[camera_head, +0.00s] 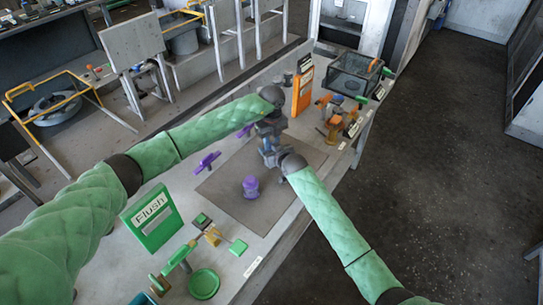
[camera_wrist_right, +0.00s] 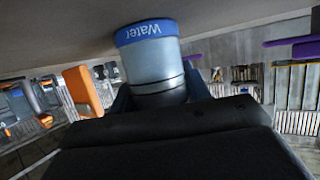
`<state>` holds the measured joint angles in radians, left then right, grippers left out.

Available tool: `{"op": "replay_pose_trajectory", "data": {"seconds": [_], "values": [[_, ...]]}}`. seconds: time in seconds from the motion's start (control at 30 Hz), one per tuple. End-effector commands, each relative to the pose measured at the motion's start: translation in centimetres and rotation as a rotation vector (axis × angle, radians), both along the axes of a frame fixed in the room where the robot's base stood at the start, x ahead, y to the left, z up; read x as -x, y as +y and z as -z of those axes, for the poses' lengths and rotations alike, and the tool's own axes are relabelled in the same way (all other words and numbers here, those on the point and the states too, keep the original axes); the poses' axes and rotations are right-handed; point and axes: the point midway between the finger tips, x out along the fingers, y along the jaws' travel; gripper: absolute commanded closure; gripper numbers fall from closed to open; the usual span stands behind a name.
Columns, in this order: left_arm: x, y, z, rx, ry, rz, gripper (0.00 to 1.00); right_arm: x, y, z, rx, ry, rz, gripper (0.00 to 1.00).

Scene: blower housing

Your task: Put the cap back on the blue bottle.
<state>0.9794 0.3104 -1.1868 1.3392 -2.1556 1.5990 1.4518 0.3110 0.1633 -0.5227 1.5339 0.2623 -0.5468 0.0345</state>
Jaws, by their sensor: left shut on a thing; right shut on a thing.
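My right gripper (camera_head: 277,158) is shut on the blue bottle. In the right wrist view the bottle (camera_wrist_right: 155,77) shows as a pale blue-grey body between the fingers, with a blue band (camera_wrist_right: 148,32) lettered "Water". My left gripper (camera_head: 268,128) is just beyond the right one in the head view, close to the bottle. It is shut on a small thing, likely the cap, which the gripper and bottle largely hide. I cannot tell whether cap and bottle touch. Both grippers are over the grey mat (camera_head: 222,187) on the workbench.
A purple bottle-like piece (camera_head: 251,187) and a purple handled piece (camera_head: 207,162) are on the mat's near and left sides. A green "Flush" holder (camera_head: 152,218), green dish (camera_head: 204,284), orange holder (camera_head: 303,92) and black mesh bin (camera_head: 355,73) stand around. The mat's near right is clear.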

Motion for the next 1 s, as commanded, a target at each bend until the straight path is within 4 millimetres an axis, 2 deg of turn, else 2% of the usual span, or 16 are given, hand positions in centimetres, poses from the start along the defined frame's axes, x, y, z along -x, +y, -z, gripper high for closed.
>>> {"op": "replay_pose_trajectory", "data": {"seconds": [0.3, 0.63, 0.67, 0.73, 1.0], "values": [[-0.03, 0.02, -0.03, 0.0, -0.001, 0.251, 0.98, -0.02, 0.01, -0.05, 0.0, -0.001, 0.0, 1.0], [-0.01, 0.02, 0.0, 0.0, 0.0, 0.277, 0.98, -0.01, 0.0, -0.04, 0.0, -0.001, 0.0, 1.0], [-0.01, 0.02, 0.0, 0.0, 0.0, 0.277, 0.65, -0.01, 0.0, -0.04, 0.0, -0.001, 0.0, 1.0], [-0.01, 0.02, 0.0, 0.0, 0.0, 0.277, 0.51, -0.01, 0.0, -0.04, 0.0, -0.001, 0.0, 1.0], [-0.01, -0.05, -0.05, 0.001, 0.0, 0.277, 0.49, 0.04, 0.14, -0.07, -0.001, -0.001, -0.002, 1.0]]}}
